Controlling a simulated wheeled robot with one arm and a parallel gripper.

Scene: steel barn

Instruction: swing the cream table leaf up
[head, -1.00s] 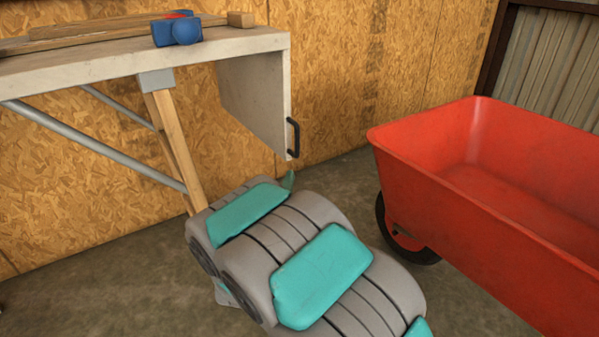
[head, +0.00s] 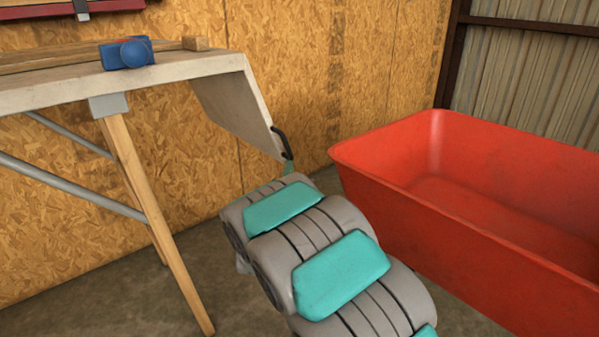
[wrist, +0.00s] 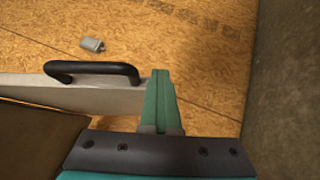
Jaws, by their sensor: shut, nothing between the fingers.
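The cream table leaf (head: 232,103) hangs from the right end of the cream table (head: 190,67). It is tilted, its lower edge swung out to the right of its upper edge. A black bar handle (head: 282,142) sits near its lower outer corner. My gripper (head: 288,168) is at that lower corner, just below the handle, mostly hidden behind my arm. In the wrist view, my shut teal fingers (wrist: 160,95) are beside the leaf's pale edge (wrist: 50,91), right of the handle (wrist: 92,69). They hold nothing; whether they touch the leaf is unclear.
A red cart tub (head: 440,230) stands close on the right of my arm. A blue tool (head: 128,53) and wooden pieces (head: 195,43) lie on the tabletop. A wooden table leg (head: 160,220) slants to the floor. A chipboard wall (head: 300,60) is behind.

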